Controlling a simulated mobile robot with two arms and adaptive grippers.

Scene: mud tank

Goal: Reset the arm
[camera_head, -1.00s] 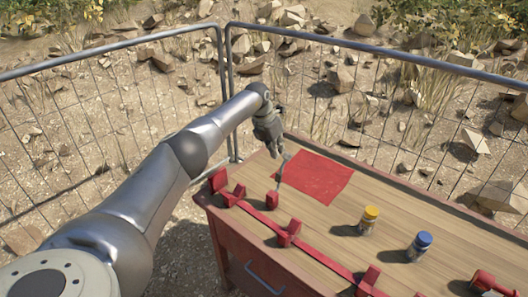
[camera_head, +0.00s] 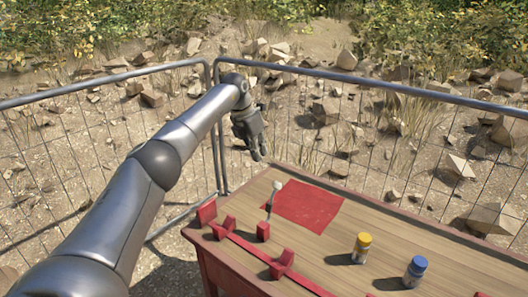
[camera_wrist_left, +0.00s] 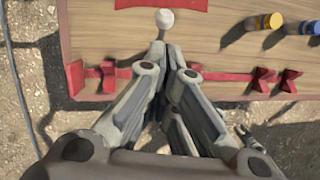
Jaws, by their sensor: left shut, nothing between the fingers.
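My left gripper (camera_head: 258,155) is shut and empty, raised beyond the far left end of the wooden table (camera_head: 385,240). A thin upright stick with a pale round knob (camera_head: 277,186) stands at a small red block (camera_head: 263,232) on the table. The gripper is apart from the knob in the head view. In the left wrist view the closed fingers (camera_wrist_left: 172,58) point toward the knob (camera_wrist_left: 165,18), which shows just past their tips. My right gripper is not in view.
A red mat (camera_head: 308,207) lies on the table. A yellow-capped jar (camera_head: 362,248) and a blue-capped jar (camera_head: 415,271) stand to its right. A red rack (camera_head: 245,243) runs along the near edge. Wire fencing (camera_head: 400,155) stands behind the table.

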